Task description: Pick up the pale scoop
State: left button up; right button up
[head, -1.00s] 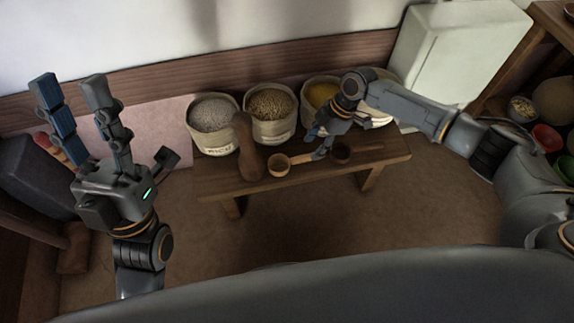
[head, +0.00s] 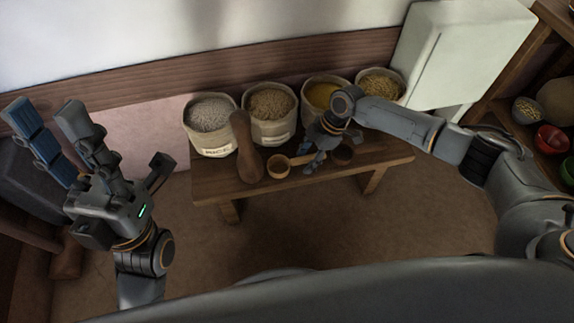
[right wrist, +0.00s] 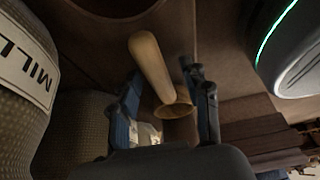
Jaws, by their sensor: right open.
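In the right wrist view, the scoop's pale handle (right wrist: 150,62) and bowl (right wrist: 176,109) show between the two spread fingers of my right gripper (right wrist: 164,85). I cannot tell whether the fingers touch it. My right gripper hides part of the handle in the head view. My left gripper (head: 48,125) is open and empty, raised at the left, far from the scoop.
A brown wooden pestle-like piece (head: 246,150) stands left of the pale scoop. Several sacks of grain, among them a grey one (head: 210,113), line the back. The floor in front is clear.

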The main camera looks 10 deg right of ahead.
jog(key=shift+f, duration=0.2)
grip_shut()
dwell(0.3)
